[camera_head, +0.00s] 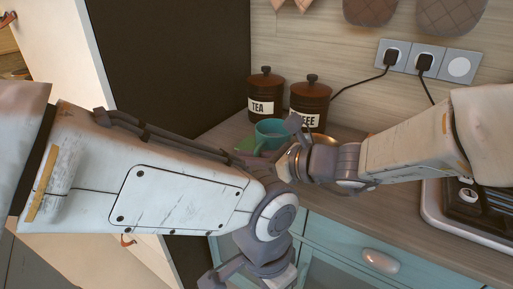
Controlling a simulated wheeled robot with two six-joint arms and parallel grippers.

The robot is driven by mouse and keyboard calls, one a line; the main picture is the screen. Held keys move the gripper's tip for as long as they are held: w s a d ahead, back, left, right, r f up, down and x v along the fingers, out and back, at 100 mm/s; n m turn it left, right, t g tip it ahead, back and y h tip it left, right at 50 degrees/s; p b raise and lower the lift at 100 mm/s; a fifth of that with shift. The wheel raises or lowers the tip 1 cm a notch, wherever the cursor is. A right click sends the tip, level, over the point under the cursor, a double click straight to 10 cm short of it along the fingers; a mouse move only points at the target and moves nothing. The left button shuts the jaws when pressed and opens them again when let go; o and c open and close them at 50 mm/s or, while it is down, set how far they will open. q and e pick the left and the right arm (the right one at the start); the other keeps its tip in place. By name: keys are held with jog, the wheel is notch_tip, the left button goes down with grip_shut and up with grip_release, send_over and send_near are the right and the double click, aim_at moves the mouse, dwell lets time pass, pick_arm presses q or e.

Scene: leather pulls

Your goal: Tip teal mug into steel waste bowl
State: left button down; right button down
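The teal mug (271,134) stands upright on the wooden counter, in front of the two canisters. My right gripper (288,140) is just right of the mug and in front of it. One finger shows close to the mug's right side; whether it touches, and whether the gripper is open, I cannot tell. A shiny metal rim (325,138) shows behind my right wrist, perhaps the steel waste bowl; most of it is hidden. My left gripper (243,279) hangs low in front of the teal cabinet, cut off by the bottom edge.
Two brown canisters, TEA (265,93) and COFFEE (311,100), stand against the wall. Plugs with cords (391,58) hang at the right. A stove (478,205) is at far right.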

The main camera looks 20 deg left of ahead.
aim_at(263, 133)
jog(key=shift+w+r, duration=0.2)
jog(key=r+m+p, duration=0.1)
jog(key=w+d+r+y+p, duration=0.1)
jog(key=d+r+m+y+p, duration=0.1)
jog(key=shift+w+r+m, duration=0.15)
jog(key=shift+w+m, duration=0.15)
jog(key=shift+w, duration=0.05)
jog(key=shift+w+d+r+m+y, duration=0.4)
jog(key=shift+r+m+y, duration=0.2)
jog(key=shift+m, duration=0.1)
jog(key=shift+d+r, duration=0.1)
jog(key=shift+w+d+r+m+y+p, duration=0.35)
jog(key=shift+d+r+m+y+p, duration=0.2)
jog(key=shift+m, duration=0.25)
